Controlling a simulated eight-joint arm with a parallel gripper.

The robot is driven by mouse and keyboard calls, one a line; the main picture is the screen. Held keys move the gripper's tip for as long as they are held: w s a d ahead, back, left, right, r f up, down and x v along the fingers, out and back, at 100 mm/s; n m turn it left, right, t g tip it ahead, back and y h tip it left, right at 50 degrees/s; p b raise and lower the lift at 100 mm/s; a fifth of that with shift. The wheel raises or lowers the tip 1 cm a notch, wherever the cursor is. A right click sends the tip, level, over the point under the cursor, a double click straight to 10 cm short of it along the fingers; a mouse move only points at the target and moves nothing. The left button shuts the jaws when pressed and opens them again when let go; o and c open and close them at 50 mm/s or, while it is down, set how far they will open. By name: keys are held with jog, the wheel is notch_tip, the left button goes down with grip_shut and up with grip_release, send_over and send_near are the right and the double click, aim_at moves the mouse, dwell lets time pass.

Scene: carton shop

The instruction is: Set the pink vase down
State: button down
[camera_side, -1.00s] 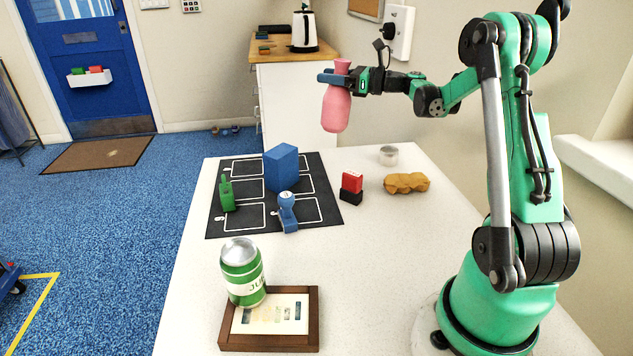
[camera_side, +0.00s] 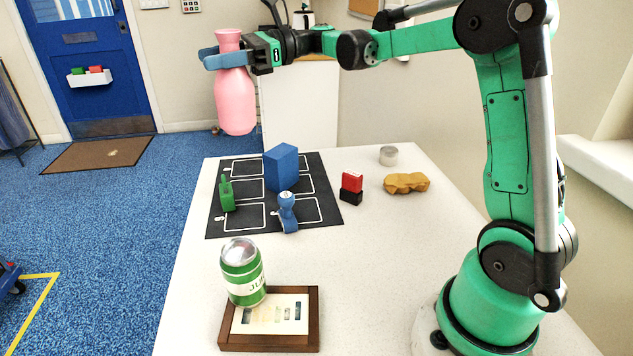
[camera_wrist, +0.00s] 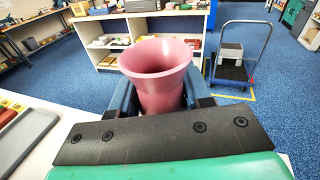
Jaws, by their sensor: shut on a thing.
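The pink vase (camera_side: 236,105) hangs upright in the air in the side view. My gripper (camera_side: 212,60) is shut on it just below its flared rim. In the side view the vase shows above and left of the black mat, nothing touching its base. In the wrist view the vase (camera_wrist: 160,80) stands between the two blue fingers, its open mouth towards the camera. The black mat (camera_side: 231,229) with white outlined cells lies on the white table (camera_side: 385,270).
On the mat are a blue block (camera_side: 281,168), a green piece (camera_side: 227,194) and a blue stamp (camera_side: 287,212). Right of it are a red-black stamp (camera_side: 351,188), a tan lumpy object (camera_side: 407,183) and a metal tin (camera_side: 389,155).

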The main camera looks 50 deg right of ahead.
jog(key=s+a+f+n+g+y, duration=0.1)
jog(key=s+a+n+g, duration=0.2)
jog(key=a, duration=0.4)
notch_tip(320, 180, down, 19)
jog(key=shift+w+d+g, duration=0.15)
jog(key=shift+w+g, duration=0.15)
jog(key=shift+w, duration=0.15)
jog(key=shift+c, duration=1.9)
grip_release()
jog(key=shift+f, duration=0.1)
